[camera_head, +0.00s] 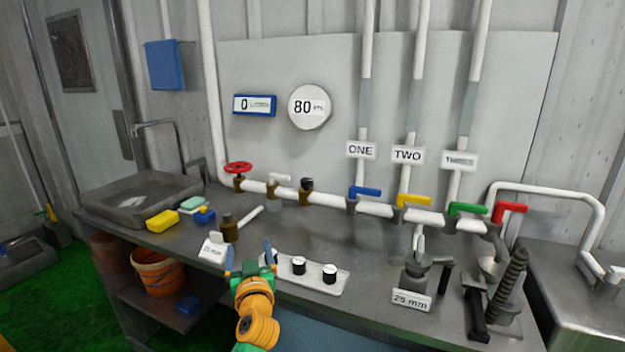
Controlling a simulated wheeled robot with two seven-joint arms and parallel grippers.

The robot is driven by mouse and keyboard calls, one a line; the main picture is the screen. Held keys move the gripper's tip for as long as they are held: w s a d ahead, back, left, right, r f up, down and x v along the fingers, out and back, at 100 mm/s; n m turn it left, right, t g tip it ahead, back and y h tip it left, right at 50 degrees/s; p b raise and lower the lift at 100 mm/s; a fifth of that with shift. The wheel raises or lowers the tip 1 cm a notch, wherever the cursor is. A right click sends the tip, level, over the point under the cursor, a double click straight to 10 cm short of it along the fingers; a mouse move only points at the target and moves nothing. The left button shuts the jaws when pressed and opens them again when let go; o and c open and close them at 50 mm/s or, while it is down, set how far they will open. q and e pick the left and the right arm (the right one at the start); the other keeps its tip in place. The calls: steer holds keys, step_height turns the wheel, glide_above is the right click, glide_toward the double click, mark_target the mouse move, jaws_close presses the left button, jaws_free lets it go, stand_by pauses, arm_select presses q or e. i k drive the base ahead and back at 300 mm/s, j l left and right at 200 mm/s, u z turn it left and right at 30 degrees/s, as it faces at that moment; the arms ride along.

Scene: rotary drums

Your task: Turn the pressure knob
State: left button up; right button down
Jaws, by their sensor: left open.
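A white panel (312,283) lies on the counter with black knobs with white tops, a middle one (298,265) and a right one (330,273). The panel's left end is partly hidden by my left gripper (249,260). A dark knob (307,185) also sits on the white pipe. No readable label tells me which one is the pressure knob. A round gauge (309,107) on the wall board reads 80. My left gripper is open and empty at the panel's left end, its blue fingers spread. I cannot tell if it touches anything. My right gripper is not in view.
Behind the panel, the pipe carries a red wheel (238,168) and blue (365,191), yellow (414,200), green (467,209) and red (510,207) levers. A brass fitting (230,228) stands left of the gripper. A clamp (416,275) stands right of the panel.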

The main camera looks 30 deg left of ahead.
mark_target(306, 182)
steer(key=i+j, duration=0.1)
steer(key=i, duration=0.5)
steer(key=i+j, duration=0.1)
steer(key=i, duration=0.5)
